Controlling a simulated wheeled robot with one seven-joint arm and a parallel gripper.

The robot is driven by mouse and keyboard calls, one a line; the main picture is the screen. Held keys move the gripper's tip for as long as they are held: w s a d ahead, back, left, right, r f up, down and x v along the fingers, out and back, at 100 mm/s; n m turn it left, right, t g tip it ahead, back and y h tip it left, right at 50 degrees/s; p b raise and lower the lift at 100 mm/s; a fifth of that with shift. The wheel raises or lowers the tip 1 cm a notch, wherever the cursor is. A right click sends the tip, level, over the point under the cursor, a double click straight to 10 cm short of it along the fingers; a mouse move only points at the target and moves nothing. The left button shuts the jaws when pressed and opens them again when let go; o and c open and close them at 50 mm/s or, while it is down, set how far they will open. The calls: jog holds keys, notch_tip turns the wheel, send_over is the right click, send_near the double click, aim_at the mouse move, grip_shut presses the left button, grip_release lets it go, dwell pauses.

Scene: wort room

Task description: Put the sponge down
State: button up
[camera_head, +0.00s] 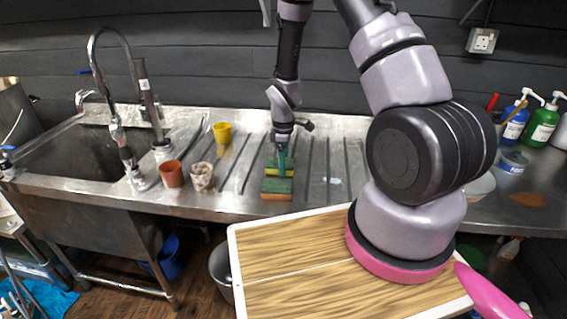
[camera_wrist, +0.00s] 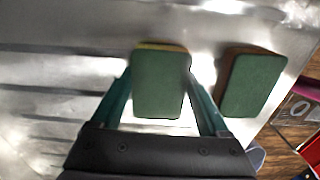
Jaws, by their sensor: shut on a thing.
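My gripper (camera_head: 282,160) is over the ribbed metal drainboard (camera_head: 237,196), pointing down. It is shut on a green sponge with a yellow side (camera_head: 287,171). In the wrist view the held sponge (camera_wrist: 161,92) sits between the two teal fingers, green face towards the camera. It is low over the drainboard; I cannot tell whether it touches the metal. A second sponge, green with an orange-brown side (camera_head: 277,187), lies just in front of it on the drainboard. In the wrist view this second sponge (camera_wrist: 253,85) is to the right, apart from the fingers.
A yellow cup (camera_head: 222,132), a terracotta cup (camera_head: 172,174) and a speckled pale cup (camera_head: 202,177) stand left of the sponges. The sink (camera_head: 90,150) is farther left. Bottles (camera_head: 541,125) stand far right. The drainboard right of the sponges looks mostly clear.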

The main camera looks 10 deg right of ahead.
jog(key=shift+f, duration=0.2)
jog(key=o, duration=1.5)
jog(key=shift+c, duration=0.2)
jog(key=s+d+r+m+t, duration=0.1)
jog(key=s+r+m, duration=0.15)
jog(key=r, duration=0.85)
jog(key=s+d+r+m+t, duration=0.1)
jog(key=r+m, duration=0.2)
jog(key=r, duration=0.8)
jog(key=s+d+r+m+t, duration=0.1)
jog(key=s+d+r+m, duration=0.15)
jog(key=r, duration=0.85)
jog(key=s+r+m+t+y, duration=0.2)
jog(key=s+r+m+t, duration=0.2)
jog(key=s+r+m, duration=0.5)
jog(key=shift+s+d+r+m, duration=0.15)
jog(key=shift+s+r+m, duration=0.15)
jog(key=shift+s+r, duration=2)
